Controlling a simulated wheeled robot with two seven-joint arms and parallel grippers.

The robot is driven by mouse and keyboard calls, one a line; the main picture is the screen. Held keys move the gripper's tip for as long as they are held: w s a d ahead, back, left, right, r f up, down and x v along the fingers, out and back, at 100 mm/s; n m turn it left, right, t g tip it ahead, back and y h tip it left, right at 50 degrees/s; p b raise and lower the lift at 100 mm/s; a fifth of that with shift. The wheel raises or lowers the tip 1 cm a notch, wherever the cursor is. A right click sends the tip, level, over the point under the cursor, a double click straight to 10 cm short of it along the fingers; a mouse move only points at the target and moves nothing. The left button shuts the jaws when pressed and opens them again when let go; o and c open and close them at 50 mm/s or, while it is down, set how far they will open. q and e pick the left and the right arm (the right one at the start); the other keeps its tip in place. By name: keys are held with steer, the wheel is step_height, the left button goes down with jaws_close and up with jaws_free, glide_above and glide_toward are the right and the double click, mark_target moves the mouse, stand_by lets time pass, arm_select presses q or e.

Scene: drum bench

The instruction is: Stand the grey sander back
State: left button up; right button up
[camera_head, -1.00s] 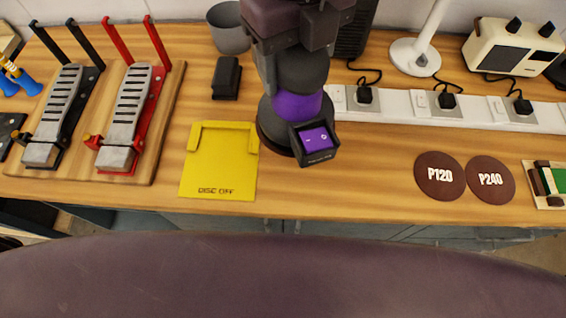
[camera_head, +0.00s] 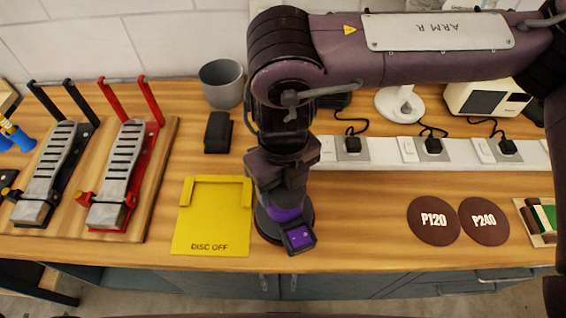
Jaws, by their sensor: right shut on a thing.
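The grey sander (camera_head: 268,225), a dark body with a purple band and a small purple-faced switch box on its near side, is upright just right of the yellow "DISC OFF" plate (camera_head: 213,227). My right gripper (camera_head: 282,190) comes down from above and is shut on the sander's top. The gripper and wrist hide the sander's upper part. The round dark disc shows under it, close to the bench top; I cannot tell whether it touches. My left gripper is not in view.
A grey cup (camera_head: 222,84) and a black block (camera_head: 217,132) are behind. Discs P120 (camera_head: 433,232) and P240 (camera_head: 484,235) lie right. A white socket strip (camera_head: 375,150) runs behind.

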steer(key=shift+f, duration=2.5)
